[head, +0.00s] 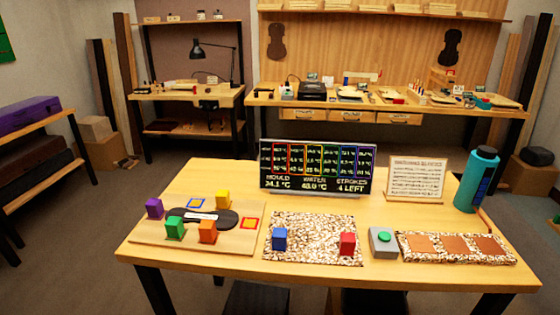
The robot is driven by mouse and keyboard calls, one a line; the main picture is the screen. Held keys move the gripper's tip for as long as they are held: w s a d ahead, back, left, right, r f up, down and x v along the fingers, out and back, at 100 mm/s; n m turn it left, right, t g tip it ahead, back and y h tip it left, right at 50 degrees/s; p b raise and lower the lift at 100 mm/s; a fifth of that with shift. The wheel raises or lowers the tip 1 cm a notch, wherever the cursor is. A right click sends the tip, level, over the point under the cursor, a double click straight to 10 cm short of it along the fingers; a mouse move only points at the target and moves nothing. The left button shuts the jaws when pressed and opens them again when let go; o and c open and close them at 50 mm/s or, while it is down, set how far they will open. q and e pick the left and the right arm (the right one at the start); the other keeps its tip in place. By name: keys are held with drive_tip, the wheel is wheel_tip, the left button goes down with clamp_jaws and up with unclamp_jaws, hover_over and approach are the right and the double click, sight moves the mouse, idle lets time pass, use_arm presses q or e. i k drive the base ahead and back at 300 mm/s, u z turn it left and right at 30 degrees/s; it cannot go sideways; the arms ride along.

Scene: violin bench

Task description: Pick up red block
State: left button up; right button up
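The red block (347,244) stands on the right part of a speckled brown and white mat (315,226) near the table's front. A blue block (279,239) stands on the left part of the same mat, apart from the red one. Nothing touches or covers the red block. Neither of my grippers shows in the head view.
A wooden board (160,233) at left holds purple (154,209), green (175,228), orange (207,231) and yellow (222,199) blocks. A grey box with a green button (383,243) stands right of the red block. A display (318,167) and teal bottle (476,178) stand behind.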

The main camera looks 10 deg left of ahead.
sight(348, 242)
drive_tip(key=z, duration=0.65)
drive_tip(key=k, duration=1.05)
drive_tip(key=z, duration=1.65)
drive_tip(key=i, duration=1.7)
drive_tip(key=u, duration=0.6)
drive_tip(key=i, duration=0.95)
drive_tip(key=u, duration=1.5)
drive_tip(key=i, duration=0.8)
drive_tip(key=u, duration=0.75)
